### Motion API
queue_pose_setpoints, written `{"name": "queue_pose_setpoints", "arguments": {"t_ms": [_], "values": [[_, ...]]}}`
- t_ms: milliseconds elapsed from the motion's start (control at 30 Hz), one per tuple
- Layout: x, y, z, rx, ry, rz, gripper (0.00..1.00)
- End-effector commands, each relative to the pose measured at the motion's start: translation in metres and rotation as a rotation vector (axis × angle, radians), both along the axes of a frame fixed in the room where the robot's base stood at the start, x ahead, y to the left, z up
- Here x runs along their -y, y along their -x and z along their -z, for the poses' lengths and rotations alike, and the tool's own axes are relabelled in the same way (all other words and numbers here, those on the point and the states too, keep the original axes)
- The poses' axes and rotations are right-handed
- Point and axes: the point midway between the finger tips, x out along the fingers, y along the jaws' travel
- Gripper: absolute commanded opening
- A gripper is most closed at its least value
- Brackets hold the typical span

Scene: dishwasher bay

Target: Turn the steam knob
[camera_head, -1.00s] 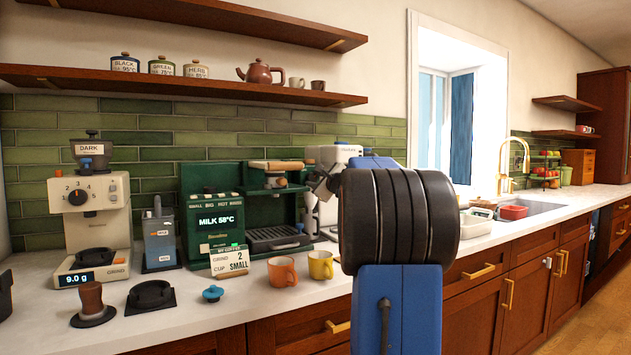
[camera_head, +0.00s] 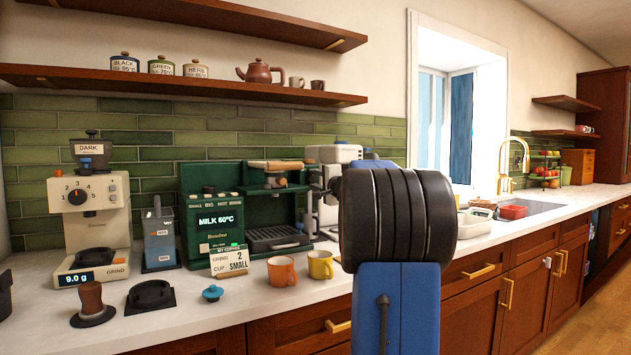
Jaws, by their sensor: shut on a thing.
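The green coffee machine (camera_head: 212,215) stands on the counter against the tiled wall. Its display reads MILK 60°C. My gripper (camera_head: 318,188) is small and dark at the machine's upper right side, partly hidden behind my own large black and blue arm. It is shut at the place of the steam knob. The knob itself is covered by the fingers, so its angle cannot be told. A steel and dark part shows below the gripper at the machine's right edge.
An orange cup (camera_head: 282,271) and a yellow cup (camera_head: 320,265) stand in front of the machine, beside a card (camera_head: 229,262). A cream grinder (camera_head: 92,220) stands at the left. A white appliance (camera_head: 333,154) is behind my arm.

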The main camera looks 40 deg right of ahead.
Motion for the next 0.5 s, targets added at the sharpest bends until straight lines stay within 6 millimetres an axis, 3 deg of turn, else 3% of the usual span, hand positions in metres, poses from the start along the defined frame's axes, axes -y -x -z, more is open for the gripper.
{"name": "queue_pose_setpoints", "arguments": {"t_ms": [500], "values": [[0.0014,0.0004,0.0019,-0.110,0.449,0.000,0.10]]}}
